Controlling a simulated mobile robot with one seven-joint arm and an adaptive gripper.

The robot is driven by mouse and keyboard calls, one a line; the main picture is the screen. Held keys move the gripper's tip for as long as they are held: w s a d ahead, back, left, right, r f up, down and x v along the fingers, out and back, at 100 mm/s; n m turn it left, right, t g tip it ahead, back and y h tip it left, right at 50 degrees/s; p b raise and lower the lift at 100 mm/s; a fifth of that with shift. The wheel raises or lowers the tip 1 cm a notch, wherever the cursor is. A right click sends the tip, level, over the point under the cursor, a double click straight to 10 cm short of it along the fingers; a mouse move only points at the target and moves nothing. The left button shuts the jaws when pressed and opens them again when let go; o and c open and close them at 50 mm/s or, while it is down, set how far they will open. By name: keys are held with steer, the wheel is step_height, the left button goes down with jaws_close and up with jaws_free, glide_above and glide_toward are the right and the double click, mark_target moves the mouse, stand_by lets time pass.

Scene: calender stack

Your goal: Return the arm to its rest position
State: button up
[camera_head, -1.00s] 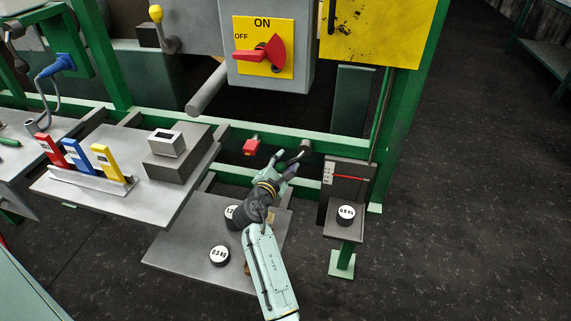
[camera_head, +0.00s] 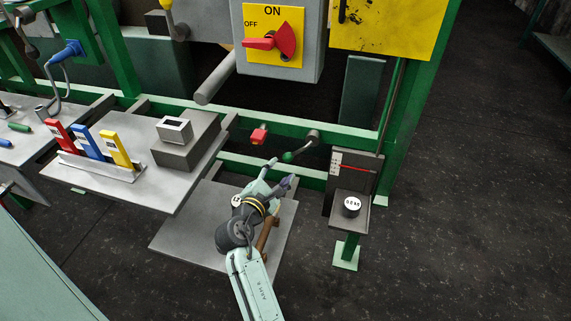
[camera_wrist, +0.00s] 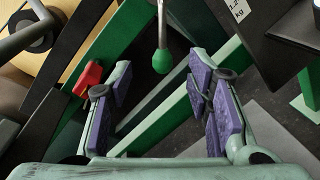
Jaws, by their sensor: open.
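My gripper (camera_head: 282,173) is open and empty over the lower grey shelf, in front of the green frame. In the wrist view my gripper (camera_wrist: 160,80) has its purple-padded fingers spread apart. A lever with a green ball knob (camera_wrist: 163,61) lies beyond and between the fingertips in that view, not gripped. The green knob also shows in the head view (camera_head: 288,157), just past the fingertips. My arm (camera_head: 255,290) reaches up from the bottom of the head view and hides part of the lower shelf.
The lower shelf (camera_head: 180,245) and the upper shelf (camera_head: 165,197) with coloured holders (camera_head: 88,142) lie left. Open floor (camera_head: 460,220) is at right.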

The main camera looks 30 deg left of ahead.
steer(key=shift+s+d, duration=0.1)
steer(key=shift+s, duration=0.45)
